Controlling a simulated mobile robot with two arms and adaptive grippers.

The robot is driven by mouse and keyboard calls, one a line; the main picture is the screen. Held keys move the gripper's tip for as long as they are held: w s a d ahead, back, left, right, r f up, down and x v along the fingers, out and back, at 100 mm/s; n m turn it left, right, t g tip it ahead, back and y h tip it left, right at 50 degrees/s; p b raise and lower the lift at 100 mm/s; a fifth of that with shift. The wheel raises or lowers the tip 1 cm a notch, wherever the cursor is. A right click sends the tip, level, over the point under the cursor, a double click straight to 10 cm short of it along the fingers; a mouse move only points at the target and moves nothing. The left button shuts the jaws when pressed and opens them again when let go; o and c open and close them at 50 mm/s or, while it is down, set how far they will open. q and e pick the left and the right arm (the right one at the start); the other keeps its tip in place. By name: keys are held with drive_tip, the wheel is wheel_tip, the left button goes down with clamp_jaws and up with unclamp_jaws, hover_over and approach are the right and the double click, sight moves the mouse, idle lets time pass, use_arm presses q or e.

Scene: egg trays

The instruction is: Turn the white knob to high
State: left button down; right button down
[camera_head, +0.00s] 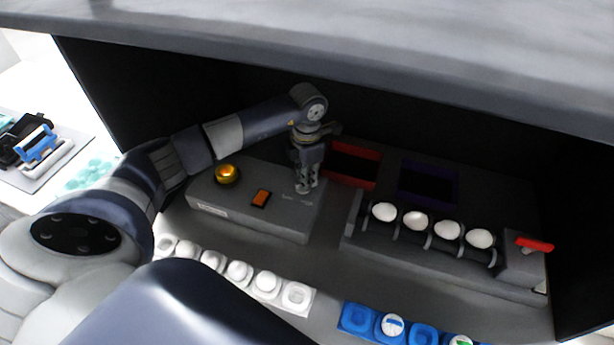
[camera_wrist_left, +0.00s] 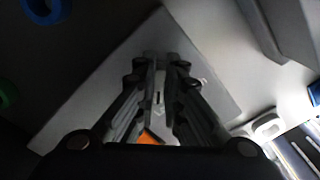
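My left gripper (camera_head: 305,187) points down at the right end of a grey control box (camera_head: 255,220), close above its top, beside small printed lettering. In the left wrist view its two fingers (camera_wrist_left: 161,62) are close together, with a narrow pale strip and a dark mark between them. I cannot make out the white knob there; the fingers cover that spot. Whether they grip it or stand just around it cannot be told. An orange switch (camera_head: 261,198) lies left of the gripper and shows partly in the wrist view (camera_wrist_left: 150,137). My right gripper is out of view.
A round yellow-orange button (camera_head: 228,174) is at the box's left. To the right stands a roller unit (camera_head: 420,262) with several white eggs and a red handle (camera_head: 534,243). White (camera_head: 296,296) and blue (camera_head: 357,318) egg trays lie in front. A dark enclosure with a grey top surrounds the arm.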

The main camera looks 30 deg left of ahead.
use_arm(q)
drive_tip(key=shift+n, duration=0.3)
drive_tip(key=n, duration=0.1)
drive_tip(key=n+b, duration=0.2)
drive_tip(key=shift+w+a+n, duration=0.1)
drive_tip(key=shift+a+n, duration=0.15)
drive_tip(key=shift+n, duration=0.05)
drive_tip(key=n, duration=0.2)
drive_tip(key=n+b, duration=0.1)
drive_tip(key=n, duration=0.2)
drive_tip(key=shift+a+n, duration=0.25)
drive_tip(key=shift+n, duration=0.05)
drive_tip(key=n+b, duration=0.1)
drive_tip(key=n, duration=0.3)
drive_tip(key=shift+a, duration=0.2)
drive_tip(key=shift+s+a+r+n, duration=0.1)
drive_tip(key=shift+n, duration=0.9)
drive_tip(key=shift+s+a+n, duration=0.1)
drive_tip(key=shift+n, duration=0.9)
drive_tip(key=c, duration=1.7)
unclamp_jaws()
drive_tip(key=shift+d, duration=0.1)
